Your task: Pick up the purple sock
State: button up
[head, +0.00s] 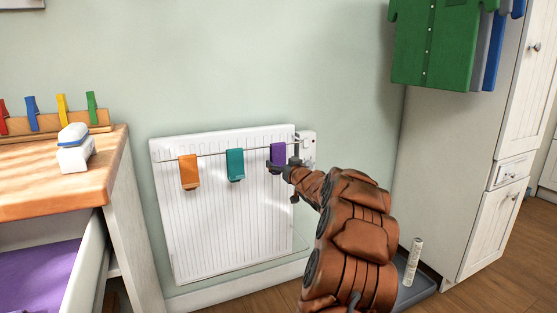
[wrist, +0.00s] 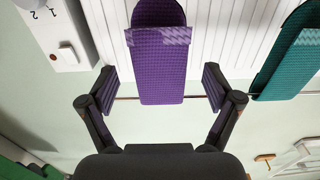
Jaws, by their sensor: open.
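The purple sock (head: 277,155) hangs over the thin rail at the right part of the white radiator in the head view, partly hidden by my gripper. In the wrist view the purple sock (wrist: 162,72) hangs in the upper middle, with a patterned band across it. My gripper (wrist: 159,88) is open, with one finger on each side of the sock and visible gaps on both sides. In the head view my gripper (head: 283,167) is at the sock's lower edge. I cannot tell how far it is from the sock in depth.
A teal sock (head: 235,164) and an orange sock (head: 189,171) hang on the same rail to the left. The radiator (head: 225,220) stands against the wall. A wooden-topped counter (head: 60,180) is at left, a white cabinet (head: 470,180) at right. A green shirt (head: 432,45) hangs upper right.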

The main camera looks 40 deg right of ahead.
jog(key=shift+c, duration=0.3)
jog(key=c, duration=1)
jog(key=shift+r, duration=0.1)
notch_tip(320, 180, up, 18)
jog(key=p, duration=1)
